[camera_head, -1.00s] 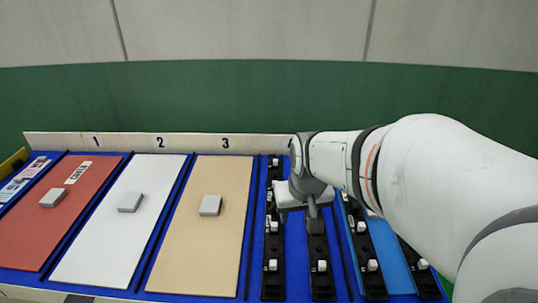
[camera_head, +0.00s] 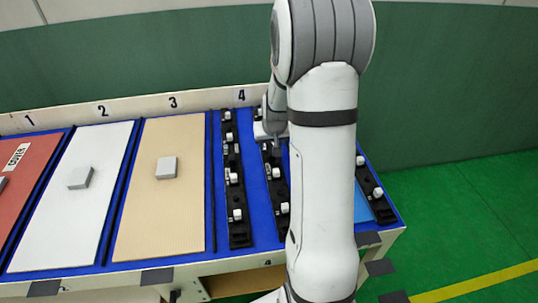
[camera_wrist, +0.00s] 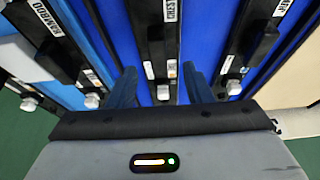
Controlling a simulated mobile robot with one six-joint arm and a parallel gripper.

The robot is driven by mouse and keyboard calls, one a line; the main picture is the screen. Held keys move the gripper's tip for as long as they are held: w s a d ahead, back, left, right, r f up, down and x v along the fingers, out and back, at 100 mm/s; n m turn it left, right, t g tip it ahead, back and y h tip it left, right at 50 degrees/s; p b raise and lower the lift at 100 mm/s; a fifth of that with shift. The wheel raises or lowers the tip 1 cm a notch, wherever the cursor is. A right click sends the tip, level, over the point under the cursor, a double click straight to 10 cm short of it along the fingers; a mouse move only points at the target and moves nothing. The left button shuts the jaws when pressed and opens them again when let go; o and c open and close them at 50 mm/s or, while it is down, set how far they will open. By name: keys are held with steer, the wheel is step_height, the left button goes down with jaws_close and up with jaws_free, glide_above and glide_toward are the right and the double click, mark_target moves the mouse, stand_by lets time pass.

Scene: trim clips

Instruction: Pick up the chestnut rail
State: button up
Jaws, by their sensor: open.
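The chestnut rail is a black bar with white knobs and a label starting "CHEST". It runs down the middle of the wrist view (camera_wrist: 147,22), and I take it to be the second black bar (camera_head: 281,228) in the head view. My gripper (camera_wrist: 160,84) is open and empty-looking, with its two dark blue fingers on either side of the rail's line. In the head view my gripper (camera_head: 274,146) is over the far part of that bar, partly hidden by my arm. I cannot tell its height above the bar.
Another black rail (camera_head: 238,200) stands left, and a rail labelled "BAMBOO" (camera_wrist: 48,50) is left in the wrist view. Red, white and beige panels (camera_head: 160,220) with grey blocks lie further left. A numbered back ledge (camera_head: 130,108) borders the blue bed. Green floor (camera_head: 460,220) is right.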

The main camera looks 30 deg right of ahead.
mark_target(271, 149)
steer(key=shift+x, duration=1.95)
steer(key=shift+s, duration=0.1)
steer(key=shift+c, duration=0.3)
jaws_close()
